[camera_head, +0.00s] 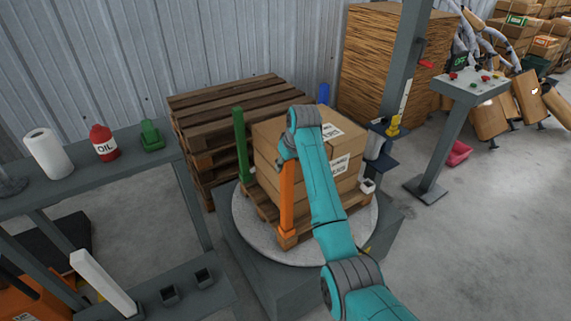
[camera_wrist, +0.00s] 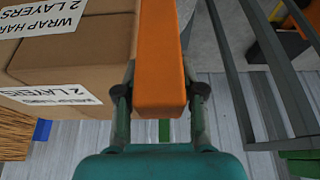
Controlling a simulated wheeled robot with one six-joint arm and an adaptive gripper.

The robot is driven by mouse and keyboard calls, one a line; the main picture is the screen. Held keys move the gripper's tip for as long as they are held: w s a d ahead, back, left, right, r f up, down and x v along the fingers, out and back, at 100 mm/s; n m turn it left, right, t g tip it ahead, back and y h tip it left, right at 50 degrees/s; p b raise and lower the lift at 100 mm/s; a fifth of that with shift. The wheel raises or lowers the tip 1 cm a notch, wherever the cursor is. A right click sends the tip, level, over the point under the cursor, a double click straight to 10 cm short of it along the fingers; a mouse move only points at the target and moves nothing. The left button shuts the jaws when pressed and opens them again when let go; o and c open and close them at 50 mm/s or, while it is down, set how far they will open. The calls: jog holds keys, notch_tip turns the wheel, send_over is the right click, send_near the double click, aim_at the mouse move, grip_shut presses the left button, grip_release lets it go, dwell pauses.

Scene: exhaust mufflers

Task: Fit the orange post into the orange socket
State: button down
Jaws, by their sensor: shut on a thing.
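The orange post (camera_head: 287,195) stands about upright at the front corner of the loaded pallet. My gripper (camera_wrist: 160,95) is shut on the post near its upper end, one finger on each side in the wrist view. The orange socket (camera_head: 287,236) is on the pallet's front corner. The post's lower end meets the socket in the head view; how deep it sits cannot be told. In the wrist view the post runs up out of the frame and its lower end is out of sight. My wrist partly hides the post's top in the head view.
Stacked cartons (camera_head: 290,140) fill the pallet close beside the post. A green post (camera_head: 241,145) and a blue post (camera_head: 323,94) stand at other corners; a white socket (camera_head: 368,186) is at the right. A white post (camera_head: 103,283) leans on the lower shelf at left.

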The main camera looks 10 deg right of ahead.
jog(key=c, duration=0.7)
grip_release()
jog(key=shift+f, duration=0.1)
jog(key=v, duration=1.2)
